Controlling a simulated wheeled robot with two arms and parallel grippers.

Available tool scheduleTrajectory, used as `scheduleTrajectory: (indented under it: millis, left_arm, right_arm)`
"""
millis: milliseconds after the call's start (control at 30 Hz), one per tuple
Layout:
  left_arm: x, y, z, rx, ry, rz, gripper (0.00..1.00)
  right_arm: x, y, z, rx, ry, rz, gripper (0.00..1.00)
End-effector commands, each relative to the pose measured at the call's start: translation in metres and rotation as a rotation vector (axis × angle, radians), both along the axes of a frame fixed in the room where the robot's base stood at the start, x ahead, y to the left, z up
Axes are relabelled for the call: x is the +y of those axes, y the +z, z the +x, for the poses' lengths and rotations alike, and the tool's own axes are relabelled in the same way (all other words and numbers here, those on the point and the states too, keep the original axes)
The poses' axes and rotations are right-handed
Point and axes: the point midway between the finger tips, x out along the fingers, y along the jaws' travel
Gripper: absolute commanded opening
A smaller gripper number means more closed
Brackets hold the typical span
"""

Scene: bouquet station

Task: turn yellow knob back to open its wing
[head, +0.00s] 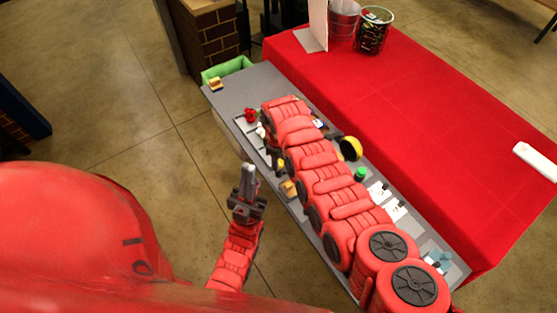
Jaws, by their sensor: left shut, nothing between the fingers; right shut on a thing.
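My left gripper (247,183) is shut and empty, over the floor in front of the grey bench (231,100). My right arm lies across the picture above the bench and hides much of it. A larger yellow rounded thing (351,149) with a black part sits behind the arm. I cannot make out the wing's position.
A green bin (227,69) stands at the bench's far end. A green knob (360,174) and white cards (379,191) lie right of my arm. A red-covered table (440,130) runs behind, with a metal bucket (343,20) and a dark basket (374,32).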

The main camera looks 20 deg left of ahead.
Motion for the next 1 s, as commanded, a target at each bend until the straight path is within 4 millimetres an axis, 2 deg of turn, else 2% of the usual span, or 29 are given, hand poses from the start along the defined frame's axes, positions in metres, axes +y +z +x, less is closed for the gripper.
scheduleTrajectory:
  millis: [467, 667, 1000]
  left_arm:
    - [0.000, -0.024, 0.000, 0.000, 0.000, 0.000, 0.00]
    - [0.000, -0.048, 0.000, 0.000, 0.000, 0.000, 0.00]
    - [0.000, -0.100, 0.000, 0.000, 0.000, 0.000, 0.00]
  right_arm:
    - [-0.003, -0.003, 0.002, -0.003, 0.408, -0.002, 0.00]
    - [-0.004, -0.006, 0.002, -0.001, 0.599, -0.006, 0.00]
    - [-0.002, -0.008, 0.003, -0.007, 0.922, -0.002, 0.00]
